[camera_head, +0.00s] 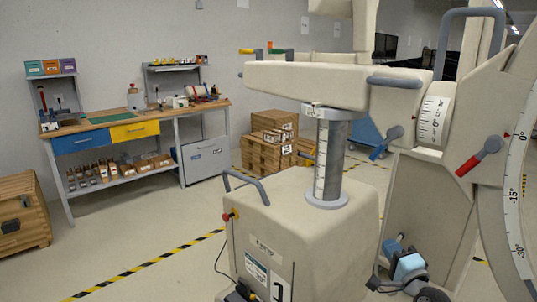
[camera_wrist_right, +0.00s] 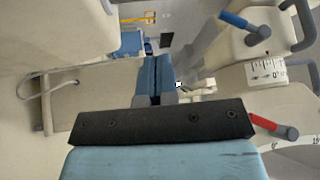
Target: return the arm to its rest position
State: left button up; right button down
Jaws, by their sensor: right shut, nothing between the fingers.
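My right gripper (camera_head: 393,246) shows low in the head view, right of centre, in front of the lower part of a large beige machine (camera_head: 435,190). Its light blue body and dark wrist come in from the bottom edge. In the right wrist view the two blue fingers of my right gripper (camera_wrist_right: 157,62) lie side by side with no gap and nothing between them. The black bar and pale blue body of the gripper fill the bottom of that view. My left gripper is in neither view.
The beige machine has a red lever (camera_head: 478,156), a blue lever (camera_head: 386,143) and a curved scale (camera_head: 515,200). Its cabinet (camera_head: 300,235) stands left of my gripper. A workbench (camera_head: 135,135), wooden crates (camera_head: 270,145) and open floor lie farther left.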

jog(key=s+a+f+n+g+y, duration=0.1)
jog(key=s+a+f+n+g, duration=0.1)
jog(key=s+a+f+n, duration=0.35)
jog(key=s+a+f+n+g, duration=0.2)
jog(key=s+a+f+n, duration=0.1)
jog(key=s+f, duration=0.55)
jog(key=s+a+f+n+g, duration=0.25)
jog(key=s+f+n, duration=0.2)
jog(key=s, duration=0.55)
jog(key=s+a+f+n+g, duration=0.2)
jog(key=s+a+f+n, duration=0.25)
jog(key=s, duration=0.45)
pick_arm(q)
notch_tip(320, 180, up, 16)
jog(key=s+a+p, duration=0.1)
jog(key=p, duration=1.9)
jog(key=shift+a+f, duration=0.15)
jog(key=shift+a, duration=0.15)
pick_arm(e)
notch_tip(320, 180, up, 15)
jog(key=s+d, duration=0.1)
jog(key=d, duration=0.1)
jog(key=shift+r+h, duration=0.2)
jog(key=shift+h, duration=0.2)
